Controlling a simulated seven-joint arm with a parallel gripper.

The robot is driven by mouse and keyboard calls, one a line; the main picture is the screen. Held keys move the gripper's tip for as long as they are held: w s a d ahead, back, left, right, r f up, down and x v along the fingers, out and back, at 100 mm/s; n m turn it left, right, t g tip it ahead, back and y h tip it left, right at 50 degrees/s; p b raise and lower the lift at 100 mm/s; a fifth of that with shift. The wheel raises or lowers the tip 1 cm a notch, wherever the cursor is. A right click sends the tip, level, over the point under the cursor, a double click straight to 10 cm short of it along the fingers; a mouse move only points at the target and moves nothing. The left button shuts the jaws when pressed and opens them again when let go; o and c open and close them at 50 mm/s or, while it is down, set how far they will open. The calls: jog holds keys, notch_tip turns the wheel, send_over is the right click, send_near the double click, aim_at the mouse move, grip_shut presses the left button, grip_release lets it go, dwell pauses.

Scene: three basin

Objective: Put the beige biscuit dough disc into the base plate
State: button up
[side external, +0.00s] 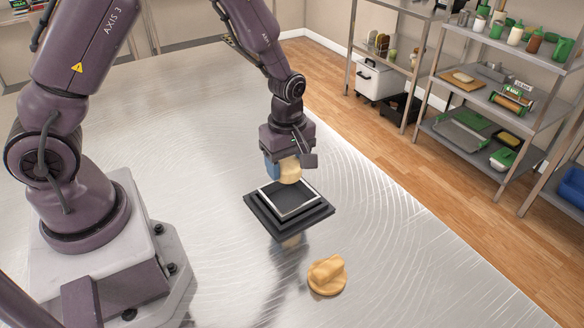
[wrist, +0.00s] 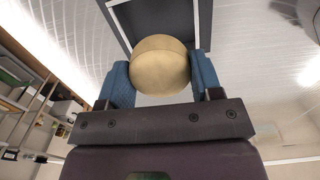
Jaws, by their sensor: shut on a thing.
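My gripper (side external: 284,169) is shut on the beige biscuit dough disc (side external: 290,171) and holds it above the back edge of the base plate. In the wrist view the disc (wrist: 160,64) sits between my two blue fingers. The base plate (side external: 258,217) is a dark stepped square with a bright metal inner frame (side external: 311,207). Part of the plate (wrist: 121,20) shows behind the disc in the wrist view. The disc appears apart from the plate, but the exact gap is hard to tell.
A tan knobbed piece (side external: 327,275) with a round base stands on the shiny metal table (side external: 400,235), in front of the plate and to its right. The table around both is clear. Metal shelves (side external: 500,100) with tools and bottles stand beyond the table at the right.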

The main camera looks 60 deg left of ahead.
aim_at(288, 203)
jog(key=shift+f, duration=0.1)
dwell(0.3)
jog(key=shift+f, duration=2)
jog(key=shift+f, duration=0.35)
jog(key=shift+f, duration=0.3)
jog(key=o, duration=1)
jog(key=shift+r, duration=0.1)
